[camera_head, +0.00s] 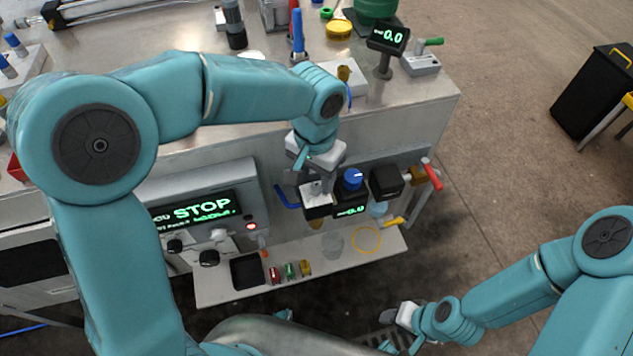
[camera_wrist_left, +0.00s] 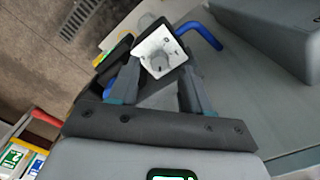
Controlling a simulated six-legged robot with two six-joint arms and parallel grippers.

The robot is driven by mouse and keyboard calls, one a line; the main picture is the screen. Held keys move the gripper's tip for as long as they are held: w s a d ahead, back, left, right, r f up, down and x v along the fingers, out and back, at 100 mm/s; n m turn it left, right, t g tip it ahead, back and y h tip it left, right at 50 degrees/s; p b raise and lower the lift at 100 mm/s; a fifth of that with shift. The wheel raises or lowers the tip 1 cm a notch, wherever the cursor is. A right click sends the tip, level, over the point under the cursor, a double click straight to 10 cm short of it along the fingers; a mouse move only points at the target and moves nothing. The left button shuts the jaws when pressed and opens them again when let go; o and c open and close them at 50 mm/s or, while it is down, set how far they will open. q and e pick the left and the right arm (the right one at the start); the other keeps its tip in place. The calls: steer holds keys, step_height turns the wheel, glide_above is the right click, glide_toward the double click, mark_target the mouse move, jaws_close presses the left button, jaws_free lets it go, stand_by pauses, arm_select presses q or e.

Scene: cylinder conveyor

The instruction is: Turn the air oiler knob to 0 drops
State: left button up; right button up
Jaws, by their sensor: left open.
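The air unit has a black block with a white top plate (camera_head: 317,188); in the left wrist view a small grey dial knob (camera_wrist_left: 160,62) sits on this plate. I take it to be the oiler knob; its marks are too small to read. My left gripper (camera_wrist_left: 159,78) is open above it, with the dial showing between its fingers; contact cannot be told. A blue knob (camera_head: 353,179) stands beside the block, over a display (camera_head: 350,210) reading 0.0. My right gripper (camera_head: 401,328) is low at the right, away from the unit; its jaw opening is unclear.
A blue handle (camera_head: 286,197) juts out left of the block. A panel reading STOP (camera_head: 204,208) is farther left. A red-handled lever (camera_head: 432,173) is at the right. Below, a shelf (camera_head: 218,290) holds small coloured cylinders and a black tray (camera_head: 246,271).

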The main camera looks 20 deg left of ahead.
mark_target(316, 189)
arm_select(q)
step_height(316, 189, down, 2)
steer(key=shift+s, duration=0.1)
steer(key=shift+f, duration=0.25)
jaws_close()
